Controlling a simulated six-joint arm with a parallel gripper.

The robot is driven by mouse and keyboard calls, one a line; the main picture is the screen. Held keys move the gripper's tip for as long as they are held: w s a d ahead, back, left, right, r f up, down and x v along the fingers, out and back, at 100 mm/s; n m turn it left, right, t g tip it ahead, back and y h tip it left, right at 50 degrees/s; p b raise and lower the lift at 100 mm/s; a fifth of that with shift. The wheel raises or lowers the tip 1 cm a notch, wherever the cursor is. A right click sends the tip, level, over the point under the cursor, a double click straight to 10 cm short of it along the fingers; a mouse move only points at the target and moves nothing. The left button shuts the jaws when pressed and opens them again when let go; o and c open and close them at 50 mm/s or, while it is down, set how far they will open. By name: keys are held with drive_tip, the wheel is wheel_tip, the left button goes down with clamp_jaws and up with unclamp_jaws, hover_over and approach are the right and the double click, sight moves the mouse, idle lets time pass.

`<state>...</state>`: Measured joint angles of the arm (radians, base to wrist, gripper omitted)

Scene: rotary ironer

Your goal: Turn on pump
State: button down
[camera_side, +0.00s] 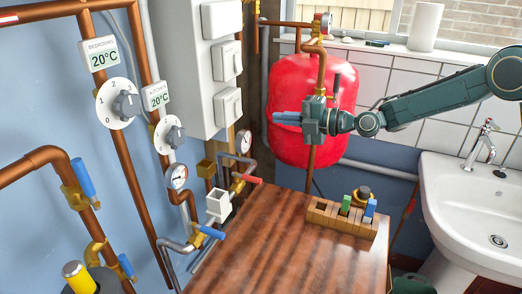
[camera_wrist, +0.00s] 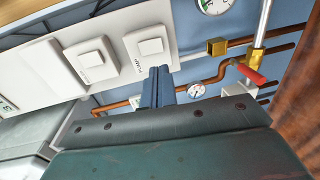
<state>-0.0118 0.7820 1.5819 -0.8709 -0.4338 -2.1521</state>
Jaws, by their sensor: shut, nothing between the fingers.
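A white rocker switch (camera_wrist: 150,47) sits on a white panel in the wrist view, with a small label that seems to read "PUMP". In the side view it appears to be the lowest switch (camera_side: 229,106) on the wall box. My gripper (camera_side: 277,118) has its blue fingers together and empty, pointing left toward the box with a gap between. In the wrist view the fingertips (camera_wrist: 160,70) appear just below the switch; whether they touch is unclear there. Whether the switch is on or off cannot be told.
Another switch (camera_wrist: 91,58) lies beside it on the panel. A red tank (camera_side: 335,85) stands behind my gripper. Copper pipes, gauges and a red-handled valve (camera_side: 252,180) are below the box. A wooden table (camera_side: 270,240) and white sink (camera_side: 480,210) are lower down.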

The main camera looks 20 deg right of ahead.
sight(240, 115)
drive_tip(key=shift+x, duration=4.65)
drive_tip(key=shift+w+a+f, duration=0.1)
drive_tip(key=shift+w+a, duration=0.05)
drive_tip(key=f+v, duration=0.3)
drive_tip(key=v, duration=1)
drive_tip(key=shift+s+d, duration=0.35)
drive_tip(key=shift+s, duration=0.05)
